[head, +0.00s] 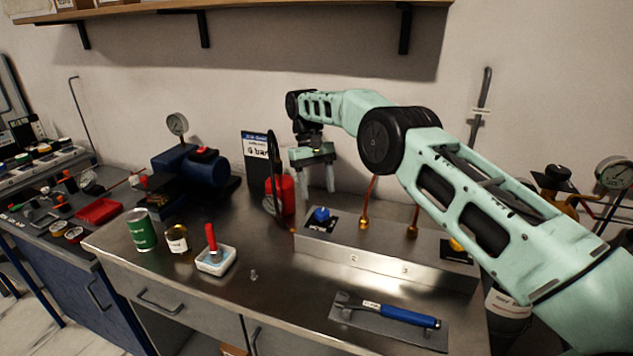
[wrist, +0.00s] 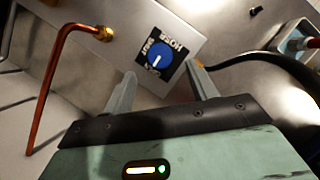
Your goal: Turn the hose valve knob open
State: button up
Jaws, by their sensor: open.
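The hose valve knob (head: 321,214) is a round blue knob on a black plate on the top of a steel box. In the wrist view the blue knob (wrist: 159,57) has a white pointer line, and its plate carries the word "HOSE" and smaller lettering that I cannot read surely. My gripper (head: 318,190) is open and empty, pointing down above and behind the knob in the head view. In the wrist view its two fingers (wrist: 160,80) stand apart, with the knob beyond them and between their tips. The fingers do not appear to touch it.
Copper pipes (head: 366,212) rise from brass fittings on the steel box (head: 385,250), right of the knob. A black hose (head: 273,175) and a red cylinder (head: 287,193) stand to the left. A wooden shelf (head: 250,8) hangs above.

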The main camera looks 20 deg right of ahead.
jog(key=shift+v, duration=0.9)
